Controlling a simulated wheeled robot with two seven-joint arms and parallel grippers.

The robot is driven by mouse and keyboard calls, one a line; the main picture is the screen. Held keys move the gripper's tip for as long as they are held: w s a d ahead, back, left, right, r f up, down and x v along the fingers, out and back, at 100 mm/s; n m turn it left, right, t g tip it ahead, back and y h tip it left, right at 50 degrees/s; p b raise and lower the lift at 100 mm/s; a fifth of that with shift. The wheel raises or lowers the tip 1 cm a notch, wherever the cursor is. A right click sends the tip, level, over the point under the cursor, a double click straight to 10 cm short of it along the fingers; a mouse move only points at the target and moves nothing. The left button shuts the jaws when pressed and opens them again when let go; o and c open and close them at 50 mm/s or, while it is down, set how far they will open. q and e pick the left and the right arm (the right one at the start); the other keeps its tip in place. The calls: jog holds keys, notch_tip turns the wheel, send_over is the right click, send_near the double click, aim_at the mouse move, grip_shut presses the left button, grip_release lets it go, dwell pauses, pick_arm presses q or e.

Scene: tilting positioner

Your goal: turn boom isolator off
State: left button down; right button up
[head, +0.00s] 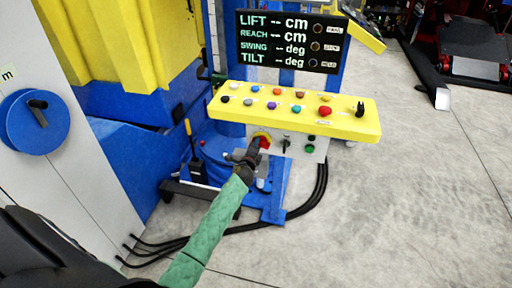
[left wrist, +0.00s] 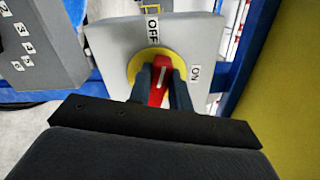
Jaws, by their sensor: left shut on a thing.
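The boom isolator is a red handle (left wrist: 158,90) on a yellow disc (left wrist: 136,68), set in a grey plate (left wrist: 108,40). An OFF label (left wrist: 153,30) is above the disc and an ON label (left wrist: 195,72) is to its right. My left gripper (left wrist: 160,85) is shut on the red handle, one dark finger on each side. The handle's white line points mostly up, closer to OFF than ON; its exact alignment is unclear. In the head view my left gripper (head: 254,156) reaches the isolator below the yellow console and partly hides it. My right gripper is not in view.
A yellow console (head: 345,122) with several coloured buttons overhangs the isolator. A black switch (head: 286,142) and a green button (head: 310,148) are just right of it. Black cables (head: 318,190) run down to the floor. Open concrete floor (head: 420,200) lies to the right.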

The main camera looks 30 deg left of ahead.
pick_arm(q)
jog(key=shift+a+f+n+b, duration=0.1)
jog(key=shift+f+n+b, duration=0.15)
jog(key=shift+n, duration=0.6)
jog(key=shift+f+n+b, duration=0.15)
jog(key=shift+n+b, duration=0.15)
jog(key=shift+n, duration=0.55)
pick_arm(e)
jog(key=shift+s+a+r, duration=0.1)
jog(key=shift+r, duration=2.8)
pick_arm(q)
jog(key=c, duration=1.3)
grip_release()
jog(key=shift+s, duration=0.1)
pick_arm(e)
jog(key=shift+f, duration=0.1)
pick_arm(q)
jog(key=shift+b+v, duration=0.85)
jog(key=shift+v, duration=3)
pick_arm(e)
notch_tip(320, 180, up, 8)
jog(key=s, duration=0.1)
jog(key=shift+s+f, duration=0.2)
